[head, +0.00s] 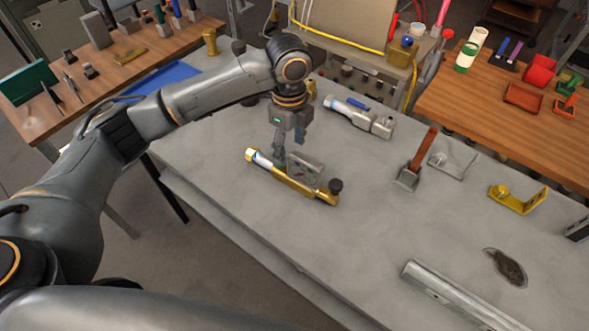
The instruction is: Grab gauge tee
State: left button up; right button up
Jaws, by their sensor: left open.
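A long brass fitting with a silver section at its left end and a dark round knob or dial at its right end (318,194) lies on the grey worktable (215,215); it looks like the gauge tee, though I cannot be sure. A grey bracket-like block stands against its middle (306,170). My left gripper (281,160) points down with open jaws at the fitting's silver section. Whether the fingers touch it or are just above or behind it, I cannot tell. My right gripper is not in view.
A silver fitting with a blue lever (362,117) lies behind. To the right are a wooden-handled scraper (422,160), a yellow bracket (518,198) and a metal channel (455,297). The table's front middle is clear. Wooden benches stand at back left and right.

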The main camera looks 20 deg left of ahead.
aim_at(292, 154)
pick_arm(q)
notch_tip(292, 154, down, 3)
jog(key=shift+w+d+f+p, duration=0.1)
jog(key=shift+d+p, duration=0.05)
jog(key=shift+p, duration=0.35)
notch_tip(292, 154, down, 4)
jog(key=shift+d+r+p, duration=0.15)
jog(key=shift+r+p, duration=0.1)
jog(key=shift+p, duration=0.35)
jog(key=shift+w+f, duration=0.1)
jog(key=shift+f, duration=0.15)
jog(key=c, duration=1.2)
grip_shut()
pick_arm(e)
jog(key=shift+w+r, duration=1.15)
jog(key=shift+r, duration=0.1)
